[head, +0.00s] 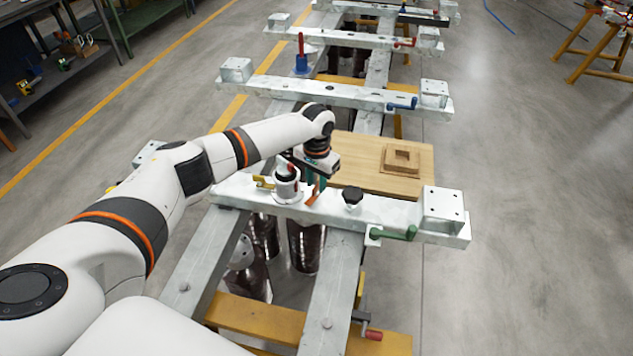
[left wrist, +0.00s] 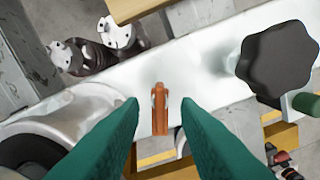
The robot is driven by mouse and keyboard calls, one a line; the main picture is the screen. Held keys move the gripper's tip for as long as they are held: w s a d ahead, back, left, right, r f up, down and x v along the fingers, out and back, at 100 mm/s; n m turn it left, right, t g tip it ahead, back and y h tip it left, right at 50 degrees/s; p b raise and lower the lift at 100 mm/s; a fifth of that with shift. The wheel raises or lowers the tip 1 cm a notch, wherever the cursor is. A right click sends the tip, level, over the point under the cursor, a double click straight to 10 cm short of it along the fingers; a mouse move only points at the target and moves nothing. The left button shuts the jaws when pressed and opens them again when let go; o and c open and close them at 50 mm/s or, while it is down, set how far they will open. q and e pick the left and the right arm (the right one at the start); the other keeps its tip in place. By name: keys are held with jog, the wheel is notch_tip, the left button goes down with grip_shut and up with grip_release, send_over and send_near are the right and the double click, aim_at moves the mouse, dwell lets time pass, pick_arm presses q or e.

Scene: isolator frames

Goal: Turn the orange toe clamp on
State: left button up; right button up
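The orange toe clamp (head: 312,193) is a small upright orange lever on the near white crossbeam, between a round white fitting and a black knob. In the left wrist view the orange toe clamp (left wrist: 160,110) shows at the middle, between my fingertips and a little beyond them. My left gripper (head: 318,181) comes down over the beam right by the lever. In the left wrist view the two green fingers of my left gripper (left wrist: 159,101) stand apart, with gaps on both sides of the lever. My right gripper is not seen.
A black knob (head: 352,196) and a green handle (head: 396,233) sit to the right on the same beam (head: 310,208). The white fitting (head: 287,184) with a yellow handle is close on the left. A wooden board (head: 372,165) lies behind. Dark cylinders (head: 306,248) stand below.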

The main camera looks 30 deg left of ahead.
pick_arm(q)
jog(key=shift+f, duration=0.65)
grip_shut()
